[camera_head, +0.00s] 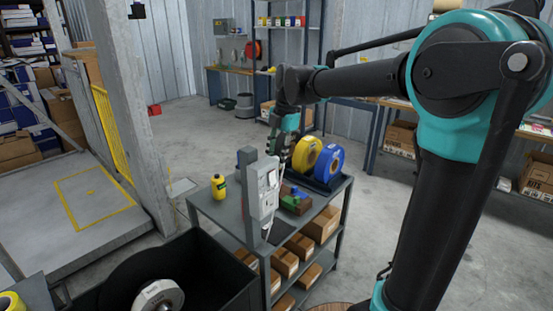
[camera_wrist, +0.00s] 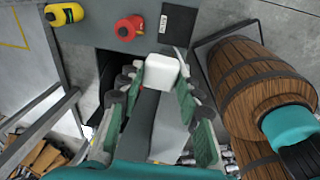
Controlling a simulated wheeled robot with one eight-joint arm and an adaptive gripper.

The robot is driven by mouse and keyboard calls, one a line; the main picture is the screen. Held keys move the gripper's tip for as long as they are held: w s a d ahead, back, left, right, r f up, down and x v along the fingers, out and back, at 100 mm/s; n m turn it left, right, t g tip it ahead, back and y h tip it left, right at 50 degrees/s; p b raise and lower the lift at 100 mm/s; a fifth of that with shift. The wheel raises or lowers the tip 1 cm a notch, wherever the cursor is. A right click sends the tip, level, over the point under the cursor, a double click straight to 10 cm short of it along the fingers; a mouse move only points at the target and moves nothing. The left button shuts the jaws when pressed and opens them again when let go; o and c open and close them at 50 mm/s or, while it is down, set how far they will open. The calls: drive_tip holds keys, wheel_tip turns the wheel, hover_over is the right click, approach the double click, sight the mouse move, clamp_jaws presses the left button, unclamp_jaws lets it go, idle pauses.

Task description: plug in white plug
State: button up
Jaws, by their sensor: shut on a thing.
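The white plug (camera_wrist: 160,72) is a rounded white block between the fingertips of my gripper (camera_wrist: 159,82) in the wrist view. The green-padded fingers are shut on it. In the head view my gripper (camera_head: 283,152) hangs over the grey cart, just behind and right of a grey post with an upright electrical box (camera_head: 263,190). The plug cannot be made out clearly there. I cannot make out the socket opening or whether the plug touches anything.
The grey cart (camera_head: 216,217) carries a yellow bottle (camera_head: 219,187), yellow and blue spools (camera_head: 328,161) and cartons below. A wooden barrel (camera_wrist: 262,85) stands at right in the wrist view. A black bin (camera_head: 225,297) is at front left. Open floor lies behind the cart.

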drive_tip(key=w+d+f+m+h, duration=0.1)
drive_tip(key=w+d+f+m, duration=0.2)
drive_tip(key=d+f+m, duration=0.8)
drive_tip(key=w+d+f+m+t+h, duration=0.1)
drive_tip(key=w+d+f+m+h, duration=0.1)
drive_tip(key=d+f+m, duration=1)
wheel_tip(320, 180, down, 9)
drive_tip(key=w+m, duration=0.1)
drive_tip(key=m, duration=0.3)
drive_tip(key=shift+w+d+r+m+h, duration=0.15)
drive_tip(key=shift+w+d+m+h, duration=0.1)
drive_tip(key=shift+w+m+h, duration=0.05)
